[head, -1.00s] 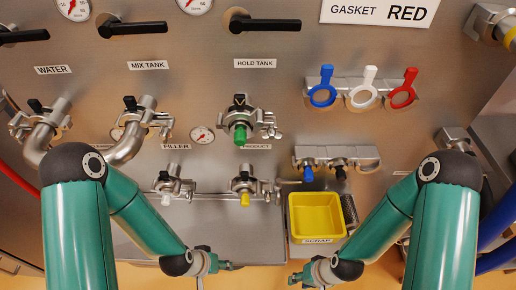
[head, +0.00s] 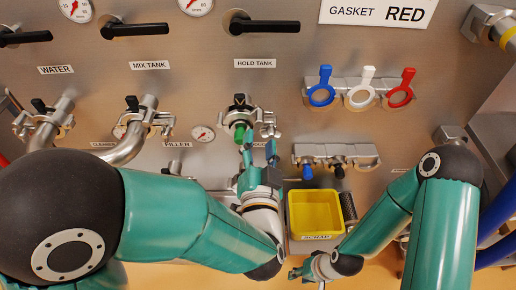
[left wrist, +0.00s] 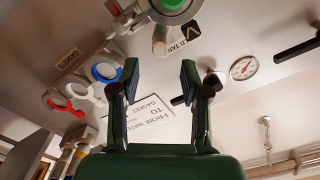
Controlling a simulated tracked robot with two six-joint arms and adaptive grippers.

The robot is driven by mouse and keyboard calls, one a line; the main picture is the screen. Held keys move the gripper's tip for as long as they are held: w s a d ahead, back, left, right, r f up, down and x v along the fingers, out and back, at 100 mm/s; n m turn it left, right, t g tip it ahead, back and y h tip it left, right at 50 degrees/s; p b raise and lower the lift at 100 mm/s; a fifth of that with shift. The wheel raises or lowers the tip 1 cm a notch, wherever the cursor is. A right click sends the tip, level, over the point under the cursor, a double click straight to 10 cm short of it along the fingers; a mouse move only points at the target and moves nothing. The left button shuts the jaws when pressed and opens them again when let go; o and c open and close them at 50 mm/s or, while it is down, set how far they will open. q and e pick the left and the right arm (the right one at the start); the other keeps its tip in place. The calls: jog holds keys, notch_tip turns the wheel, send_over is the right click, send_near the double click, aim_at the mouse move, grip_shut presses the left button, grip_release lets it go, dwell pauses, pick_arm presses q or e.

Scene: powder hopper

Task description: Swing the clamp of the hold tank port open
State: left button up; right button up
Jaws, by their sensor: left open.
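The hold tank port (head: 239,102) sits on the steel panel under its HOLD TANK label. A metal clamp (head: 262,118) is around it, with a wing nut at its right side. A green plug (head: 240,134) sticks out of the port. The plug also shows at the top edge of the left wrist view (left wrist: 172,4). My left gripper (head: 247,158) is just below the port, pointing up at it, and partly hides the area underneath. In the left wrist view its fingers (left wrist: 158,78) are apart with nothing between them. My right gripper (head: 296,274) is low, left of its arm; its fingers are too small to read.
Blue, white and red gaskets (head: 361,95) hang on a rack at right. Below them is a holder (head: 338,154) with blue and black tools. A yellow scrap bin (head: 315,212) stands between my arms. The water port (head: 41,118) and mix tank port (head: 135,115) have bent pipes at left.

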aim_at(259, 125)
pick_arm(q)
jog(key=w, duration=0.6)
jog(key=shift+w+a+f, duration=0.1)
jog(key=shift+w, duration=0.8)
jog(key=shift+o, duration=0.2)
jog(key=shift+r, duration=0.2)
jog(key=c, duration=0.8)
jog(key=shift+f, duration=0.1)
grip_shut()
